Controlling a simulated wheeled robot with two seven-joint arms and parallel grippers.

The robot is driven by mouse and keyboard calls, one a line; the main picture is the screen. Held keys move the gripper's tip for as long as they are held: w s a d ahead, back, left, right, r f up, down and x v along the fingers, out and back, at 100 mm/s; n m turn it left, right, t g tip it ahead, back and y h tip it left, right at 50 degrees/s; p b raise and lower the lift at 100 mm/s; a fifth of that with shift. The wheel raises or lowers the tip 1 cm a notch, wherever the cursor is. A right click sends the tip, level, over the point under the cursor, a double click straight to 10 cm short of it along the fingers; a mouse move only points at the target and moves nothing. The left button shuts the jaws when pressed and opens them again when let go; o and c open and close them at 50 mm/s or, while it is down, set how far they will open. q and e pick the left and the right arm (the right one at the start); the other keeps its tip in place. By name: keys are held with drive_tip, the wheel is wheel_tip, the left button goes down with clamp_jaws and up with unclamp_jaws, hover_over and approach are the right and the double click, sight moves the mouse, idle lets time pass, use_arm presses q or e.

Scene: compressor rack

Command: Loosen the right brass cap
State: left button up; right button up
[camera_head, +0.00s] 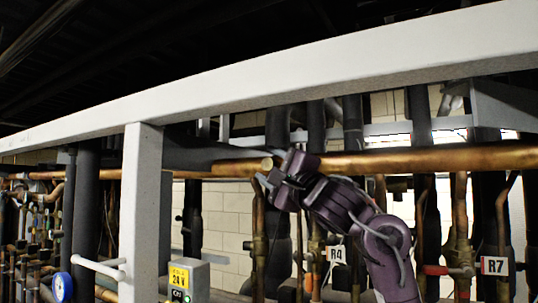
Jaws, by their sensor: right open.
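A small round brass cap (267,163) shows near the middle of the head view, at the top of a thin upright pipe and in front of the long copper pipe. My right arm, purple, reaches up from the lower right. My right gripper (266,181) is open, with its grey fingers just below and right of the cap. The fingers overlap the cap's lower edge in the picture; I cannot tell whether they touch it. My left gripper is not in view. I see no second brass cap clearly.
A long copper pipe (452,158) runs across behind my gripper. A thick grey beam (330,75) crosses above, and a grey post (140,215) stands to the left. A yellow-labelled box (188,278) is at the lower left. Tags R4 (336,254) and R7 (495,265) hang among dark upright pipes.

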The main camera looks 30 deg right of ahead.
drive_tip(key=shift+w+r, duration=0.15)
drive_tip(key=shift+w, duration=0.3)
drive_tip(key=shift+s+a, duration=0.1)
drive_tip(key=shift+s, duration=0.1)
drive_tip(key=c, duration=0.9)
drive_tip(key=shift+r+n+g, duration=0.15)
drive_tip(key=shift+n+g, duration=0.15)
drive_tip(key=shift+g, duration=0.2)
drive_tip(key=shift+c, duration=0.4)
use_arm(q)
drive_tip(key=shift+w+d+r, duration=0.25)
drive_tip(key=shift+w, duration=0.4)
use_arm(e)
drive_tip(key=o, duration=1)
